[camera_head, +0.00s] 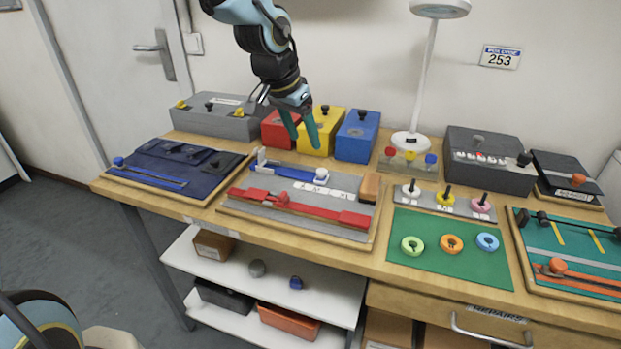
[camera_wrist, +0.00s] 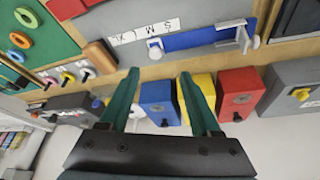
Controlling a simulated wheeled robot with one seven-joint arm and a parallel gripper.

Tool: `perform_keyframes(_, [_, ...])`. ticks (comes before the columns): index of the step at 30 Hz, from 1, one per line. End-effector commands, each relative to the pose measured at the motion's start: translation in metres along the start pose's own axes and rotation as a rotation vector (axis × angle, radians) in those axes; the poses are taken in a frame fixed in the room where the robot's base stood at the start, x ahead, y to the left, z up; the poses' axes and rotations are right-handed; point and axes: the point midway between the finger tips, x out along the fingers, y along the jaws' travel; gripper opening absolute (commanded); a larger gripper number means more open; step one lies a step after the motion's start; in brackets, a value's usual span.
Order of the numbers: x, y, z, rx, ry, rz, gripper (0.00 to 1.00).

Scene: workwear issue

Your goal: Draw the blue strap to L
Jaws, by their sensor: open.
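The blue strap (camera_head: 292,173) lies flat on a grey board (camera_head: 232,205). A white frame (camera_head: 262,160) stands at its left end and a white knob (camera_head: 320,174) at its right end. A white size strip (camera_head: 343,194) runs in front of the strap. The strap (camera_wrist: 195,39), knob (camera_wrist: 155,46) and strip (camera_wrist: 145,32) also show in the wrist view. The knob is beside the strip's middle; I cannot tell which letter it lines up with exactly. My gripper (camera_head: 305,143) is open and empty above and behind the strap. Its fingers (camera_wrist: 158,76) are apart from it.
Red (camera_head: 279,130), yellow (camera_head: 322,132) and blue (camera_head: 358,136) boxes stand close behind the board. A red strap (camera_head: 325,211) lies at its front, and a brown block (camera_head: 370,187) at its right end. A lamp (camera_head: 411,140) stands right of the boxes.

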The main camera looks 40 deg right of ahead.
Motion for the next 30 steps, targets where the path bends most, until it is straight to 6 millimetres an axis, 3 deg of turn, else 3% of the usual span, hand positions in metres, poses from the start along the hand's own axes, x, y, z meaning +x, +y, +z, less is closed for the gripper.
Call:
perform_keyframes(5, [0.014, 0.009, -0.008, 0.024, 0.009, 0.013, 0.64])
perform_keyframes(19, [0.092, 0.009, -0.008, 0.022, 0.006, 0.01, 0.64])
perform_keyframes(24, [0.106, 0.008, -0.008, 0.019, 0.007, 0.009, 0.64])
perform_keyframes(30, [0.11, 0.008, -0.007, 0.02, 0.008, 0.008, 0.64])
